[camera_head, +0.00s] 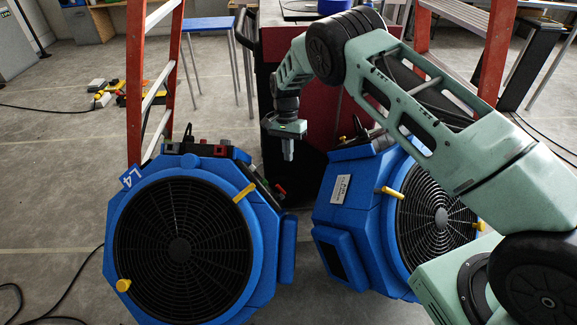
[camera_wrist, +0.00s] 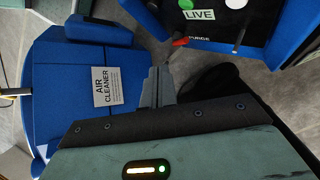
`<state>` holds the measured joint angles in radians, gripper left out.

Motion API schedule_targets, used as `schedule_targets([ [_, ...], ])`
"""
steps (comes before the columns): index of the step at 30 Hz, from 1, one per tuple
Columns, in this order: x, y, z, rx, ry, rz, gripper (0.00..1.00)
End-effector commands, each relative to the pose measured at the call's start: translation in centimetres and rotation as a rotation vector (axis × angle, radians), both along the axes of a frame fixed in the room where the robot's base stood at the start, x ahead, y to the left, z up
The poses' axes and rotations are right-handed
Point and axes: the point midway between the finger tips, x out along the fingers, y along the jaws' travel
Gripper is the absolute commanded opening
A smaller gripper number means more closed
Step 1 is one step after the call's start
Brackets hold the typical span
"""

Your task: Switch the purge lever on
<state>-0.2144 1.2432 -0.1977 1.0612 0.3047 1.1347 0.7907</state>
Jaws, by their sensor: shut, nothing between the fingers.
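The purge lever (camera_wrist: 180,42) has a red tip and sits beside the word PURGE on a black panel (camera_wrist: 205,22) in the wrist view. In the head view a red tip (camera_head: 281,191) shows on the side panel of the left blue machine (camera_head: 262,275), which is marked L4. My gripper (camera_head: 288,152) points down above the gap between the two blue machines. Its fingers (camera_wrist: 158,86) are shut and empty, apart from the lever.
The right blue machine (camera_head: 337,220) bears an AIR CLEANER label (camera_wrist: 106,87) and stands close to my gripper. A second, dark lever (camera_wrist: 240,37) rises from the panel. A red cabinet (camera_head: 309,100) and orange ladders (camera_head: 134,80) stand behind.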

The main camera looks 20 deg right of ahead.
Motion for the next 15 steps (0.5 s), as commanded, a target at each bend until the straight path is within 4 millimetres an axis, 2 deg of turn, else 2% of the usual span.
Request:
schedule_targets([
  [1, 0.3, 0.0, 0.7, 0.001, -0.001, 0.0, 0.0],
  [6, 0.7, -0.1, 1.7, 0.0, 0.001, 0.0, 0.0],
  [15, 0.8, -0.1, 1.8, 0.0, 0.001, 0.001, 0.0],
])
